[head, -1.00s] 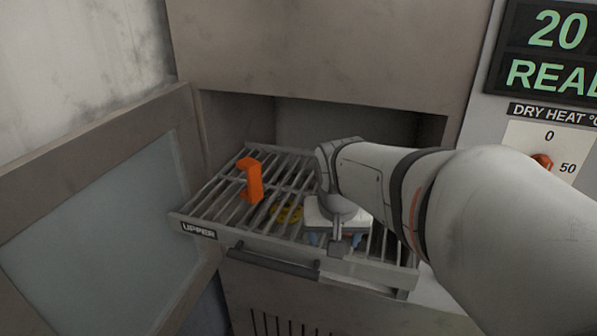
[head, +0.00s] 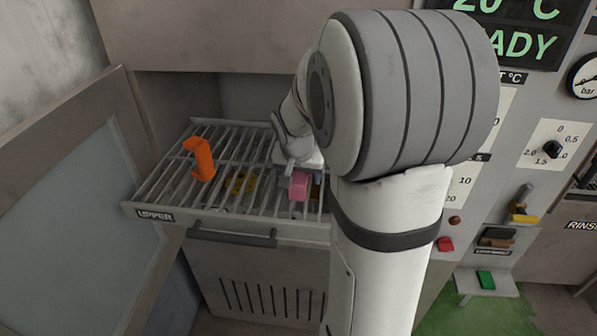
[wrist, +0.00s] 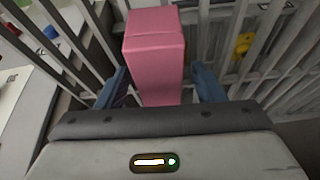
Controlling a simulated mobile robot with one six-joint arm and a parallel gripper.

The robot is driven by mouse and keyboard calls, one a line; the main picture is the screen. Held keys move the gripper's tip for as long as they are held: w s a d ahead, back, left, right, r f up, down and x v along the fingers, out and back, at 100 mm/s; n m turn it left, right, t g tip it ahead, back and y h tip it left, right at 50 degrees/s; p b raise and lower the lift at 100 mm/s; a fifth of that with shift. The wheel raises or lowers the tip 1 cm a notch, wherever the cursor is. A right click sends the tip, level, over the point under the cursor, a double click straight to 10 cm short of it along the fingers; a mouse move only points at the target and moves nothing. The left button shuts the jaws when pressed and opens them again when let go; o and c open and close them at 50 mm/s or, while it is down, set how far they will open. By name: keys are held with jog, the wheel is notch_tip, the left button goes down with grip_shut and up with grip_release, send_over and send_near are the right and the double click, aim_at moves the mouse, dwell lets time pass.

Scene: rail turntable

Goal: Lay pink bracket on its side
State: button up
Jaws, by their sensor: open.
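The pink bracket (head: 298,186) is on the pulled-out wire rack (head: 160,190), at the rack's front right in the head view. In the wrist view the pink bracket (wrist: 155,50) appears as a tall block standing between my gripper's two blue fingers. My gripper (wrist: 160,78) is open, with one finger on each side of the bracket and a small gap visible at least on the right. In the head view my arm hides most of the gripper and the rack's right part. The bracket's lower end is hidden in the wrist view.
An orange bracket (head: 201,160) stands on the rack's left side. A yellow piece (head: 243,184) lies at the rack's middle. An open door (head: 62,215) is left of the rack, and a control panel with levers is to the right. The rack's back left is clear.

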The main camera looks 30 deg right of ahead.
jog(key=shift+f, duration=0.1)
jog(key=c, duration=1.3)
